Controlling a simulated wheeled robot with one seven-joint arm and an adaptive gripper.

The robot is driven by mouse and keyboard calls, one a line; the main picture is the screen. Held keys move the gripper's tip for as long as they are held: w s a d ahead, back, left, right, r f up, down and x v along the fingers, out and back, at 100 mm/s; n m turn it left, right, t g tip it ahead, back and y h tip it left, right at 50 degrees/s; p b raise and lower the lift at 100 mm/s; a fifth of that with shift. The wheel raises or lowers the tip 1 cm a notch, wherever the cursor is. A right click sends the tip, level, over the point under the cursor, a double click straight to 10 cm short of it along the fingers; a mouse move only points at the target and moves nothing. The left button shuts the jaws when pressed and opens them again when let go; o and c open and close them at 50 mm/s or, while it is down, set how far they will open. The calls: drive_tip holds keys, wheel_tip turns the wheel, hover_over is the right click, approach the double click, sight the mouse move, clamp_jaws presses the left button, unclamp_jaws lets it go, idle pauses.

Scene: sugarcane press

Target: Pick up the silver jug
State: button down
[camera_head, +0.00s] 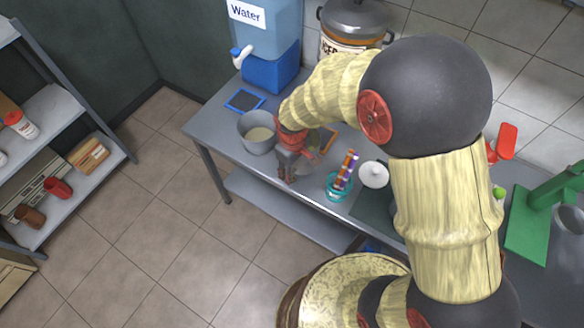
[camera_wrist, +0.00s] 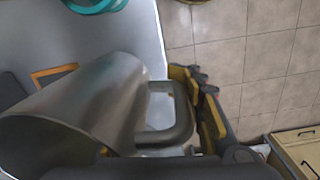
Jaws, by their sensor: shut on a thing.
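The silver jug (camera_wrist: 95,105) fills the left of the wrist view, its smooth metal body lying slanted across the picture and its squared handle (camera_wrist: 185,122) pointing right. My gripper (camera_wrist: 205,110) is at the handle side, with yellow-and-black finger parts against the handle, and is shut on it. In the head view my gripper (camera_head: 287,170) points down at the front edge of the grey table. The jug is mostly hidden there behind my gripper and wrist. I cannot tell whether its base touches the table.
A grey pot (camera_head: 257,140) with pale contents stands left of my gripper. A teal holder (camera_head: 339,187) with colourful sticks and a white lidded item (camera_head: 373,174) stand to the right. A blue water dispenser (camera_head: 268,45) is behind. A green press (camera_head: 540,210) is far right. Open floor lies in front.

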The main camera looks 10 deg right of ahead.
drive_tip(key=s+r+p, duration=0.1)
drive_tip(key=s+r, duration=0.3)
drive_tip(key=s, duration=0.5)
drive_tip(key=shift+d+r, duration=0.15)
drive_tip(key=shift+d, duration=0.1)
